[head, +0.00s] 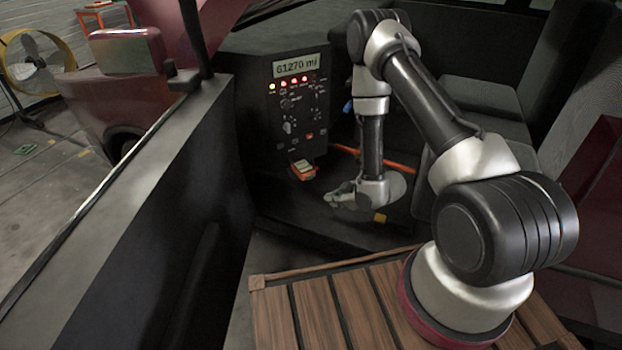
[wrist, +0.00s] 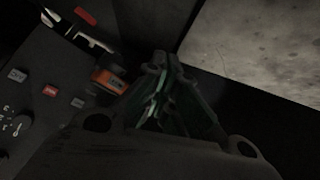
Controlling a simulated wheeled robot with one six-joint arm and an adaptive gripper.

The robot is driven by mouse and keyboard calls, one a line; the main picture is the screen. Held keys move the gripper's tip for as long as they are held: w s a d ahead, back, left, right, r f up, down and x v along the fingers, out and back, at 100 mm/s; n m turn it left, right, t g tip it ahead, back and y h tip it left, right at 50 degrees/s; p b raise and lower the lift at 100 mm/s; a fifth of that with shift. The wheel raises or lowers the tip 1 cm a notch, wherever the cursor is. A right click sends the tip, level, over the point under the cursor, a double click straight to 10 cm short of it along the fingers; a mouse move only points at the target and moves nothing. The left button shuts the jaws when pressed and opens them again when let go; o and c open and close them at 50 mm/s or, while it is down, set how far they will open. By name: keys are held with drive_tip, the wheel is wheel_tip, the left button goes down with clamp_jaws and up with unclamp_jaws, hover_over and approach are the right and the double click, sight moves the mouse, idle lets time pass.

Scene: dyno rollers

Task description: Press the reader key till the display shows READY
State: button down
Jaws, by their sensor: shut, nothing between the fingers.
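The display (head: 297,65) at the top of the dark dash panel reads what looks like 61270 mi. An orange and white reader (head: 302,170) sits at the foot of the panel. In the wrist view the orange reader (wrist: 108,80) lies left of my fingertips, and its key cannot be told apart clearly. My gripper (head: 331,199) is shut and empty, low over the dark floor, to the right of and below the reader and apart from it. In the wrist view my gripper (wrist: 160,75) points towards the top, with dark green fingers together.
The dash panel (head: 290,110) carries a row of lit lamps, several knobs and a red button (head: 310,135). An orange cable (head: 345,150) runs behind my forearm. A dark door (head: 170,200) stands at the left and seats (head: 485,105) at the right. A slatted wooden platform (head: 320,310) lies in front.

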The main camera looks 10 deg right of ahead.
drive_tip(key=w+a, duration=0.3)
drive_tip(key=w, duration=0.5)
drive_tip(key=shift+w, duration=0.15)
idle(1.5)
drive_tip(key=shift+w+a, duration=0.1)
drive_tip(key=shift+w, duration=0.3)
drive_tip(key=shift+w+a, duration=0.1)
drive_tip(key=shift+w, duration=0.3)
idle(0.8)
drive_tip(key=shift+s, duration=0.1)
drive_tip(key=shift+s+d, duration=0.25)
drive_tip(key=shift+s, duration=0.45)
drive_tip(key=shift+s+d, duration=0.25)
drive_tip(key=shift+s, duration=0.55)
drive_tip(key=shift+s+d, duration=0.3)
drive_tip(key=shift+s, duration=0.5)
drive_tip(key=shift+s+d, duration=0.25)
drive_tip(key=shift+s, duration=0.55)
